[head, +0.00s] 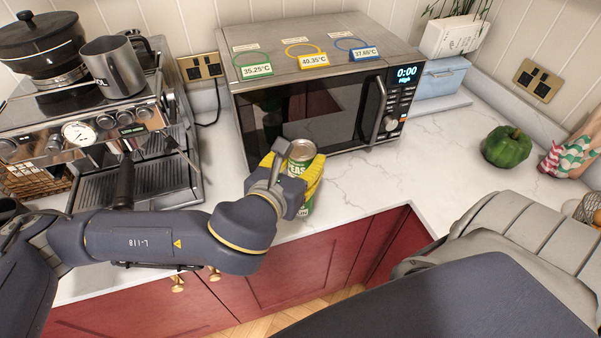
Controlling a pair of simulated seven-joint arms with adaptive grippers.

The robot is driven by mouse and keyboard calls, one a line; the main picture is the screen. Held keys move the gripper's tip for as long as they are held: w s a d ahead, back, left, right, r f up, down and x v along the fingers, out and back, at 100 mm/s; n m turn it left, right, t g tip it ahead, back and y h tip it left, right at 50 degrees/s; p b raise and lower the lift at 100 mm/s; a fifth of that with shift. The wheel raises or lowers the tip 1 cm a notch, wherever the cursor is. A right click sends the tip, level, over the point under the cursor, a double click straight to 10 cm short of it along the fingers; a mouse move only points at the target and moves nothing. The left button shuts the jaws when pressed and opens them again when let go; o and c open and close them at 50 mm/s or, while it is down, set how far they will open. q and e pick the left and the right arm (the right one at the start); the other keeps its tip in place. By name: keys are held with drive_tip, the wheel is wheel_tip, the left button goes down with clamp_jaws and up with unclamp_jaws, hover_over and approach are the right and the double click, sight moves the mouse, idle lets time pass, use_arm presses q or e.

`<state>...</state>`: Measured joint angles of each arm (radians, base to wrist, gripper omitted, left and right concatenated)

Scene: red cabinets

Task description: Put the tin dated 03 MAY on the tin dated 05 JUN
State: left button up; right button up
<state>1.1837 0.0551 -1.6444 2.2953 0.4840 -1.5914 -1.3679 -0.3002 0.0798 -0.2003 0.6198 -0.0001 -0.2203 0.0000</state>
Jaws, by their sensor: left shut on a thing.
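My left gripper (294,172) is shut on a tin with a silver lid and a green and yellow peas label (302,154), at the counter's front, before the microwave. Its fingers cover much of the tin. More green label (306,208) shows below the fingers, seemingly a second tin directly under the held one. I cannot tell whether the two touch. No date can be read on either. My right gripper is out of view.
A microwave (330,100) with coloured temperature tags on top stands behind the tins. A coffee machine (110,140) is at the left. A green pepper (507,147) sits at the right. The marble counter (400,175) right of the tins is clear.

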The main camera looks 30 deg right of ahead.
sight(301, 174)
use_arm(q)
drive_tip(key=shift+f, duration=2)
drive_tip(key=shift+f, duration=0.2)
drive_tip(key=o, duration=1.3)
drive_tip(key=shift+r, duration=0.15)
